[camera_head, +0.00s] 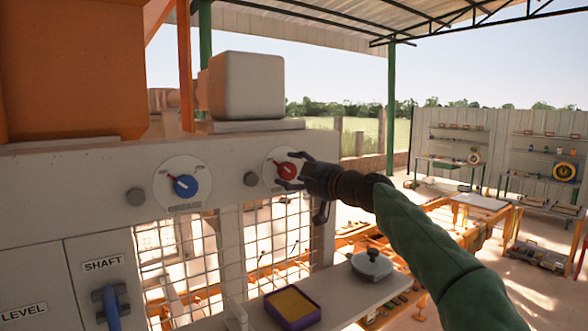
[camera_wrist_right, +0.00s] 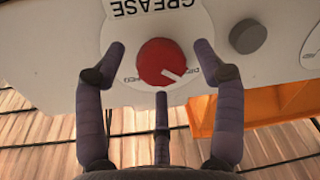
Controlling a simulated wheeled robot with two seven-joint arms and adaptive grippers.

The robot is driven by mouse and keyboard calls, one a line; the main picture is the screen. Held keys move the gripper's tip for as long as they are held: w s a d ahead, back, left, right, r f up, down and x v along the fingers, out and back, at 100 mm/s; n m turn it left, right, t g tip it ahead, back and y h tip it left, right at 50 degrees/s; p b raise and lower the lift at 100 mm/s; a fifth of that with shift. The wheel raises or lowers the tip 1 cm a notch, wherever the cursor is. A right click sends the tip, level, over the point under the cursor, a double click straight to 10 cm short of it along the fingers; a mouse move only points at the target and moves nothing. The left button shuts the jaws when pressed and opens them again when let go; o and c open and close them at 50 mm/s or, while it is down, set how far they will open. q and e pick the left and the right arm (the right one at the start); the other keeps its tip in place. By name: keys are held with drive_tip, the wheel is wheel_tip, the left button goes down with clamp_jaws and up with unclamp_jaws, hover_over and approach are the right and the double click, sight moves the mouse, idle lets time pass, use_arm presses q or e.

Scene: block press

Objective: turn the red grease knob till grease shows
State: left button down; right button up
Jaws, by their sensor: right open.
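The red grease knob (camera_head: 288,170) sits on a round white dial plate on the pale machine panel. In the right wrist view the red knob (camera_wrist_right: 162,63) has a white pointer line toward its lower right, and the plate reads GREASE, upside down. My right gripper (camera_head: 287,174) is at the knob from the right. In the wrist view its open fingers (camera_wrist_right: 160,72) stand on both sides of the knob, with a gap on each side, and a third finger points at it from below. I see no grease. My left gripper is not in view.
A blue knob (camera_head: 185,186) on its own dial is to the left. Below are a blue shaft handle (camera_head: 111,306), a wire mesh (camera_head: 272,240), and a ledge with a purple tray (camera_head: 292,307) and a grey lidded dish (camera_head: 372,265). A grey button (camera_wrist_right: 248,36) is beside the grease dial.

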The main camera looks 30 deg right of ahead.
drive_tip(key=shift+w, duration=0.2)
drive_tip(key=shift+s, duration=0.15)
drive_tip(key=c, duration=1.1)
drive_tip(key=shift+c, duration=0.2)
